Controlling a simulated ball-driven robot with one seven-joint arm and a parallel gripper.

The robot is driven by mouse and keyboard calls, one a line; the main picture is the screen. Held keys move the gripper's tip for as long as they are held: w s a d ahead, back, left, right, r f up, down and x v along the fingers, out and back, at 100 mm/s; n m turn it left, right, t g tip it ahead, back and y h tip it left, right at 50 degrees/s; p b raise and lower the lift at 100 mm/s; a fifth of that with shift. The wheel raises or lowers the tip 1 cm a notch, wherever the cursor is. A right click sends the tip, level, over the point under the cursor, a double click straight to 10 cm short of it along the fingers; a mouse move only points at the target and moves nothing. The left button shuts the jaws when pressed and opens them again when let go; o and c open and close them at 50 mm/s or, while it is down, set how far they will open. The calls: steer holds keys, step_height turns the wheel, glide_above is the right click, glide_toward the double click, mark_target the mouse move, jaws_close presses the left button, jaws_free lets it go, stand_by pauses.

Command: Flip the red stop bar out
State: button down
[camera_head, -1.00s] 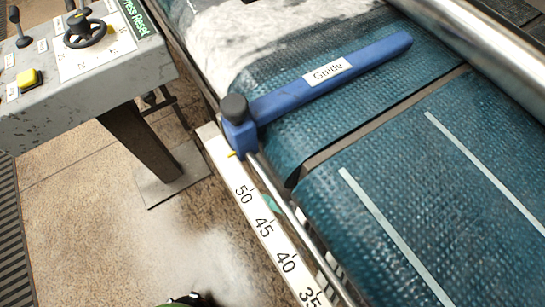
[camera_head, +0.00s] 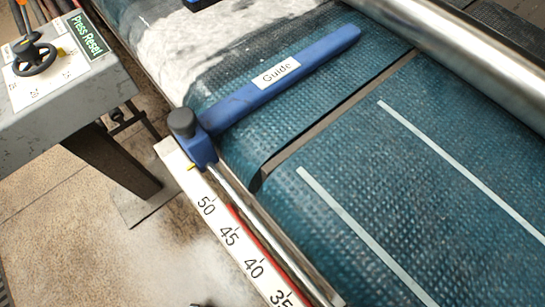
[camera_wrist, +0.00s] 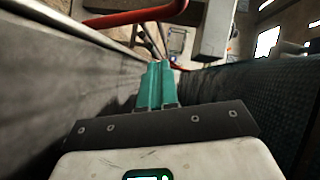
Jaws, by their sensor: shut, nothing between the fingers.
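My gripper is not visible in the head view. The far part of the red bar is cut off or hidden.
The white numbered scale (camera_head: 230,236) runs beside the metal rod (camera_head: 262,222). The blue guide (camera_head: 285,77) lies across the teal belt (camera_head: 390,180). A grey control panel (camera_head: 60,85) stands at left. In the wrist view, a grey wall (camera_wrist: 60,85) flanks the fingers.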

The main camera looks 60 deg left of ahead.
steer(key=shift+v, duration=1.05)
